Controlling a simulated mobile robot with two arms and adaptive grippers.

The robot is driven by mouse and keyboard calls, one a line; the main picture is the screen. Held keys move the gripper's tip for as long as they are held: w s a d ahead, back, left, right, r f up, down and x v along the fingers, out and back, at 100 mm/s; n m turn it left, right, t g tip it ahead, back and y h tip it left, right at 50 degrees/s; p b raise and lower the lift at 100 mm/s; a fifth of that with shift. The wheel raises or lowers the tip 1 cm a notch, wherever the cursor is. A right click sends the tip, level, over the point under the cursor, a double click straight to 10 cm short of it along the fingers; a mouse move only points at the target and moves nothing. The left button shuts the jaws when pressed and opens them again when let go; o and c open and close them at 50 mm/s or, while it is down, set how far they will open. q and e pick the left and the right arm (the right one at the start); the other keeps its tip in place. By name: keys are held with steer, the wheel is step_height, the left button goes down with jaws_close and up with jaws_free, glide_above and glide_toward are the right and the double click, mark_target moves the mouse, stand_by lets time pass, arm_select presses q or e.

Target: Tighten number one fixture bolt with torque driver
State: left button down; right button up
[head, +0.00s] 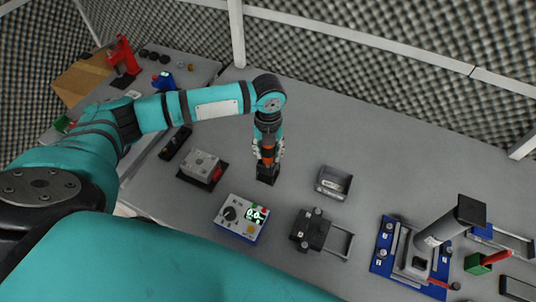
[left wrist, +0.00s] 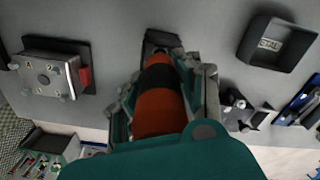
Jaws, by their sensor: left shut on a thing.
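The torque driver (left wrist: 158,106), orange with a black band, is in my left gripper (head: 268,150), which is shut around it. The driver points down at a small black holder (head: 267,174); I cannot tell whether its tip is still inside. The holder also shows in the left wrist view (left wrist: 160,40). The fixture (head: 202,164), a grey metal block with bolts and a red part on a black base, stands to the left of the gripper. It also shows in the left wrist view (left wrist: 48,80), with numbers too small to read surely. My right gripper is out of view.
A control box (head: 242,217) with a lit display and knob stands in front of the holder. A dark bin (head: 333,182) and a black clamp device (head: 312,230) are to the right. A blue-based press (head: 412,250) stands farther right. The bench behind the gripper is clear.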

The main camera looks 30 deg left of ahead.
arm_select(q)
step_height(320, 180, up, 8)
steer(key=shift+r+b, duration=0.15)
steer(key=shift+b, duration=0.3)
step_height(320, 180, up, 7)
steer(key=p, duration=0.8)
steer(key=shift+r+p, duration=0.8)
steer(key=shift+p, duration=0.1)
steer(key=shift+f, duration=0.1)
